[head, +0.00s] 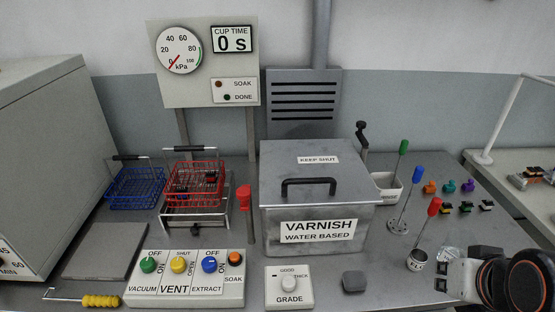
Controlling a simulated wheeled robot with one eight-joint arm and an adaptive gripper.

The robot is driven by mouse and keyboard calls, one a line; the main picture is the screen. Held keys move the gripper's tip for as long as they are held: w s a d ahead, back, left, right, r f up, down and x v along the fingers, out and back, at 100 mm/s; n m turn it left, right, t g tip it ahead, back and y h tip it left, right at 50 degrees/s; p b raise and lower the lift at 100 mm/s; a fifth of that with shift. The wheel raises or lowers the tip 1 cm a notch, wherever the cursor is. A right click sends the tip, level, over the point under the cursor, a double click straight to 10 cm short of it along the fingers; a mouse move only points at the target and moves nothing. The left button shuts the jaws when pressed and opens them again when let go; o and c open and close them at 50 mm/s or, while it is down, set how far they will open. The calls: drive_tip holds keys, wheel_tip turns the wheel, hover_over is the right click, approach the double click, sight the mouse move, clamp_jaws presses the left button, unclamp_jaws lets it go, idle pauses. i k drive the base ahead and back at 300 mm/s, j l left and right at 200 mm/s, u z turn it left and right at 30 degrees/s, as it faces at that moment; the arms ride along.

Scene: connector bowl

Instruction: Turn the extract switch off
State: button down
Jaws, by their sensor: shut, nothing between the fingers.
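The extract switch (209,265) is a blue round knob on the white control panel (185,299) at the front left. OFF is printed above it, with ON to its side and EXTRACT below. Its pointer is too small to read surely. On the same panel are a green vacuum knob (148,265), a yellow vent knob (178,265) and an orange soak button (235,258). My gripper (443,271) is at the lower right, shut and empty, far from the switch. My arm covers the bench behind it.
A varnish tank (317,246) with a shut lid stands mid-bench. The grade box (289,290) and a dark grey block (354,281) lie between panel and gripper. A red upright handle (243,198) rises behind the panel. A yellow-handled tool (100,301) lies left.

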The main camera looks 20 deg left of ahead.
sight(209, 265)
drive_tip(key=k+j+u, duration=0.1)
drive_tip(key=u, duration=1.5)
